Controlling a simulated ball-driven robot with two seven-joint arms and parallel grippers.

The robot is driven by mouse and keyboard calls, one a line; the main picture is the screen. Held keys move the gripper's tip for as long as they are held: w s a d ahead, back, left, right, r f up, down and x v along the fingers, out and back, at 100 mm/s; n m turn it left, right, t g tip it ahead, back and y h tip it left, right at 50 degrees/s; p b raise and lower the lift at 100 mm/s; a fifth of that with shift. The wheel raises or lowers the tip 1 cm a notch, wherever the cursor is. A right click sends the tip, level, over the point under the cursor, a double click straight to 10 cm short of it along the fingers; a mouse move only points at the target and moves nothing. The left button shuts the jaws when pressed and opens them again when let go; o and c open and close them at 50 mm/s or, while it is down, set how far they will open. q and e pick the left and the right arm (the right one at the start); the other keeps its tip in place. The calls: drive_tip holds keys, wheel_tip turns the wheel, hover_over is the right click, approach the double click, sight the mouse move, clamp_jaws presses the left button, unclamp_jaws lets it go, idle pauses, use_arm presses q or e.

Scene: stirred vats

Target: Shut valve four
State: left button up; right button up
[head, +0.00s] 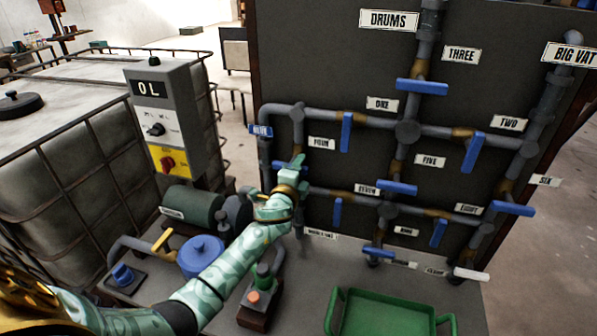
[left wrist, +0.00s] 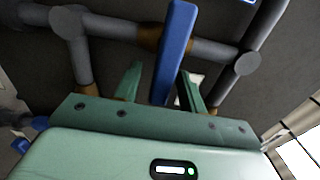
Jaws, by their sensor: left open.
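The label FOUR (head: 321,143) is on the dark panel, right of a short upright pipe with a brass valve body. My left gripper (head: 291,166) is at that pipe and hides most of the valve in the head view. In the left wrist view, a blue valve handle (left wrist: 176,45) lies across a grey pipe. The open fingers of my left gripper (left wrist: 160,82) stand on either side of its lower end. Whether they touch it I cannot tell. My right gripper is not in view.
Blue handles of valve one (head: 346,132) and valve seven (head: 337,214) are close by. Below are a blue-lidded pot (head: 201,254), a green motor (head: 190,209) and a green tray (head: 385,313). A grey control box (head: 165,115) stands at left.

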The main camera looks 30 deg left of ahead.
use_arm(q)
drive_tip(key=p+v, duration=0.1)
drive_tip(key=v, duration=1.5)
drive_tip(key=shift+s+d, duration=0.1)
drive_tip(key=shift+d, duration=0.05)
